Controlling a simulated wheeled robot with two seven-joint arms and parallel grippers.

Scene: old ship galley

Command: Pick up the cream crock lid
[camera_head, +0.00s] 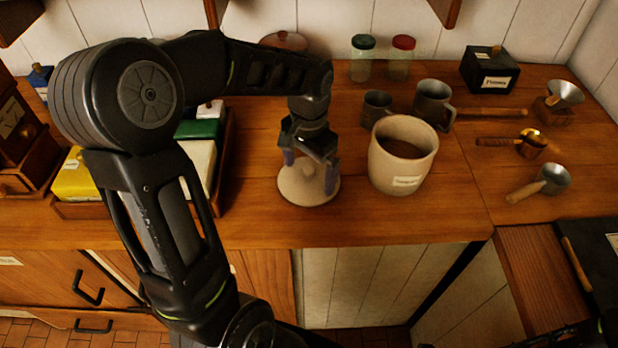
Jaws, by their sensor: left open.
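The cream crock lid (301,198) is a round, pale disc lying flat on the wooden counter, left of the open cream crock (387,170), which has a small label. My left gripper (310,178) points down over the lid, with its two fingers apart. My right gripper does not show.
Two metal mugs (433,101) stand close behind the crock. Glass jars with green and red lids (362,60) are at the back. Small pans and a black box (489,72) are at the right. A tray of coloured boxes (199,165) is at the left.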

